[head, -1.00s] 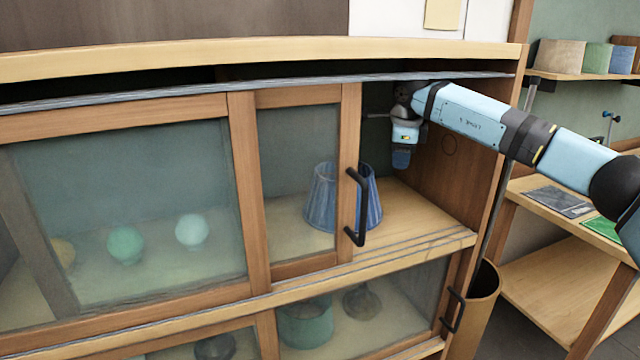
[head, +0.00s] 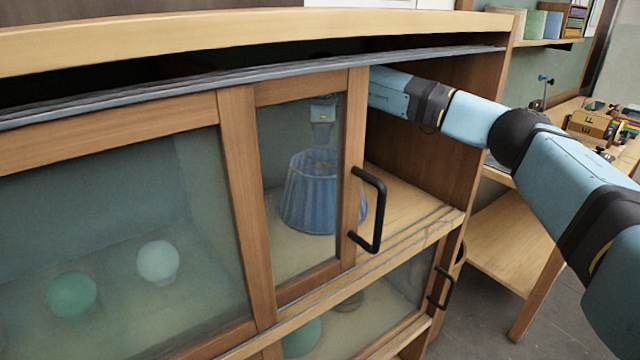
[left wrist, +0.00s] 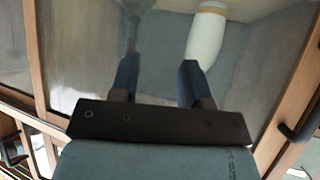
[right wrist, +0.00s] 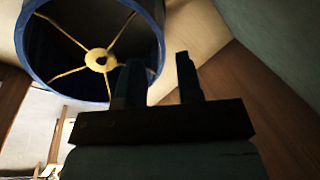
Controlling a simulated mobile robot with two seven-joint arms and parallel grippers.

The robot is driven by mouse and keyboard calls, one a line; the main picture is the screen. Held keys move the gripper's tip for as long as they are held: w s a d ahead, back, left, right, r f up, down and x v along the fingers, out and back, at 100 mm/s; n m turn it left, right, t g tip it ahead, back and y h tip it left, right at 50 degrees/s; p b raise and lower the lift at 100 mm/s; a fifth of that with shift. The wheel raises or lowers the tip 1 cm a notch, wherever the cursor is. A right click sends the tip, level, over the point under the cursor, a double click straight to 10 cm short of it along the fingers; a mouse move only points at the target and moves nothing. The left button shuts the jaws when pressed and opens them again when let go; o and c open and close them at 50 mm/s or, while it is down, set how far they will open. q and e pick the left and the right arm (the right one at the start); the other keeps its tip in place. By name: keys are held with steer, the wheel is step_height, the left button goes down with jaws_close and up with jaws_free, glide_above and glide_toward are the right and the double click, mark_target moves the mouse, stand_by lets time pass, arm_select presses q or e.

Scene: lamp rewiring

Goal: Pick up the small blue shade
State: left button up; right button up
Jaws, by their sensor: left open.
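The small blue shade (head: 308,200) stands upright on the upper shelf of the cabinet, seen mostly through the glass of a sliding door. In the right wrist view its blue rim (right wrist: 160,38) and pale spoked ring show from above. My right gripper (head: 322,140) reaches through the opening at the right and points down above the shade, behind the glass. In the right wrist view the gripper (right wrist: 158,72) is open, one finger over the shade's inside and one outside its rim; depth is unclear. My left gripper (left wrist: 158,75) is open and empty, facing the cabinet's glass.
The wooden door frame (head: 353,150) and its black handle (head: 375,210) stand in front of the shade. The cabinet's right side wall (head: 430,130) bounds the opening. Green (head: 72,294) and pale (head: 158,261) globes sit behind the left glass.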

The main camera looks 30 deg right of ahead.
steer(key=p+x, duration=0.1)
steer(key=x, duration=0.7)
steer(key=shift+d+f+p, duration=0.2)
steer(key=shift+f+p, duration=0.05)
steer(key=shift+p, duration=0.15)
steer(key=shift+s, duration=0.1)
jaws_close()
